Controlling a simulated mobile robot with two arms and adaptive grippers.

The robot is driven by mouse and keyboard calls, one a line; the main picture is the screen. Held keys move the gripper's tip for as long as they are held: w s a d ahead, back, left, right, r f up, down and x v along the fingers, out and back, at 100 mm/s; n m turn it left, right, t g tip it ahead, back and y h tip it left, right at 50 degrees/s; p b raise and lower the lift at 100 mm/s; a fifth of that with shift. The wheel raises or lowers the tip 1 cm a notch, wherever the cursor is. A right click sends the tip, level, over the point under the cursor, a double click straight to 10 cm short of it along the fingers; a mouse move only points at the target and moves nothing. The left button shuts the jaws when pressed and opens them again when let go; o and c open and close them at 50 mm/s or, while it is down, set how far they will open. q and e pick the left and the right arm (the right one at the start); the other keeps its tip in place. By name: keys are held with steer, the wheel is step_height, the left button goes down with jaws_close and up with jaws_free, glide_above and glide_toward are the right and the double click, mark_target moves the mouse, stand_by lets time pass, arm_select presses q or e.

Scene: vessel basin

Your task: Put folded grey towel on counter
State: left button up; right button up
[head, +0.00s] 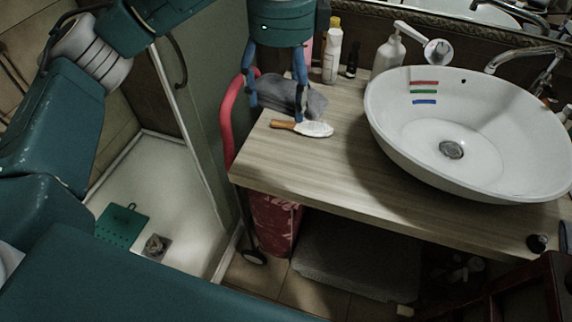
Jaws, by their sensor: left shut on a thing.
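The folded grey towel (283,91) is at the left end of the wooden counter (330,162), just behind a brush. My left gripper (276,109) points down over it, with one finger on each side, and is shut on it. The towel is low, at about counter height; I cannot tell whether it rests on the surface. Its back part is partly hidden by the fingers. My right gripper is not in view.
A brush (302,128) with an orange handle lies in front of the towel. Bottles (332,52) and a soap dispenser (389,54) stand at the back. A white basin (480,135) fills the counter's right side. A red curved handle (229,125) rises beside the left edge.

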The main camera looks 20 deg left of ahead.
arm_select(q)
steer(key=shift+w+n, duration=0.1)
steer(key=shift+n, duration=0.4)
steer(key=shift+f, duration=0.2)
steer(key=p, duration=0.2)
glide_above(284, 168)
steer(key=shift+n, duration=0.3)
step_height(284, 168, down, 15)
steer(key=shift+f, duration=0.1)
step_height(284, 168, down, 4)
steer(key=shift+r, duration=0.1)
steer(key=shift+f, duration=0.25)
steer(key=shift+f, duration=0.2)
steer(key=o, duration=1.1)
steer(key=shift+o, duration=0.2)
steer(key=shift+r, duration=0.1)
